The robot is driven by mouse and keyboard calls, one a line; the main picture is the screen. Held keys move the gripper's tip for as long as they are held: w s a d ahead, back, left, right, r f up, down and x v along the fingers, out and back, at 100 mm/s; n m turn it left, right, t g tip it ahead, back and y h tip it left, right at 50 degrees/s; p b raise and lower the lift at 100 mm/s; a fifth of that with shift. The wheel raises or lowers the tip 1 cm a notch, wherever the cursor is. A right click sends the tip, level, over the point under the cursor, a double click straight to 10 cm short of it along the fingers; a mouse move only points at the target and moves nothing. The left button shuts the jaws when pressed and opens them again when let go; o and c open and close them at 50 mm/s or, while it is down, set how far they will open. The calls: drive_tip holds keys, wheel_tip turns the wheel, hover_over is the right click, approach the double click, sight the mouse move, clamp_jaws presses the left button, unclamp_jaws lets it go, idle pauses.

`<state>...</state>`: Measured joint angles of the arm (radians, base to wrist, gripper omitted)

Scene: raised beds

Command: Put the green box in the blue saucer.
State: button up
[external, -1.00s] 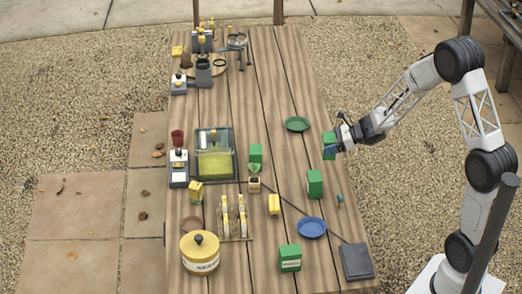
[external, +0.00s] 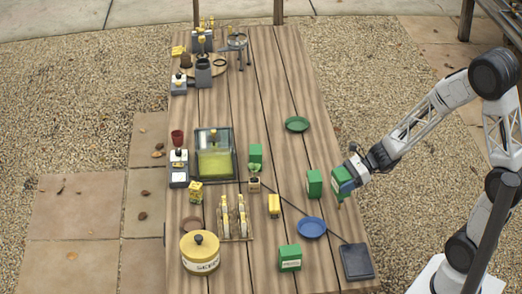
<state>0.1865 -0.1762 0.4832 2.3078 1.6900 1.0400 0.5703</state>
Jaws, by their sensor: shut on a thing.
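My gripper (external: 352,176) is at the right edge of the table, shut on a green box (external: 342,182) with its fingers partly covering it. The held box is just right of another green box (external: 314,184) that stands on the table; I cannot tell whether they touch. The blue saucer (external: 312,228) lies on the table below and left of my gripper, and it looks empty.
A green saucer (external: 297,124) lies farther back. A dark flat pad (external: 357,261) is at the front right corner, with a dark line running to it. A yellow box (external: 274,205) stands left of the blue saucer. The right back of the table is clear.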

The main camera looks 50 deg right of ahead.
drive_tip(key=s+a+f+n+g, duration=0.1)
drive_tip(key=s+a+f, duration=0.2)
drive_tip(key=s, duration=0.3)
drive_tip(key=s+a+f+n+g+y, duration=0.1)
drive_tip(key=s+a+f, duration=0.1)
drive_tip(key=s+a, duration=0.2)
drive_tip(key=shift+s+f, duration=0.4)
drive_tip(key=shift+s, duration=0.6)
drive_tip(key=shift+w, duration=0.1)
hover_over(311, 230)
drive_tip(key=shift+d+f, duration=0.15)
drive_tip(key=shift+f, duration=0.6)
drive_tip(key=shift+f, duration=1.75)
drive_tip(key=shift+f, duration=0.3)
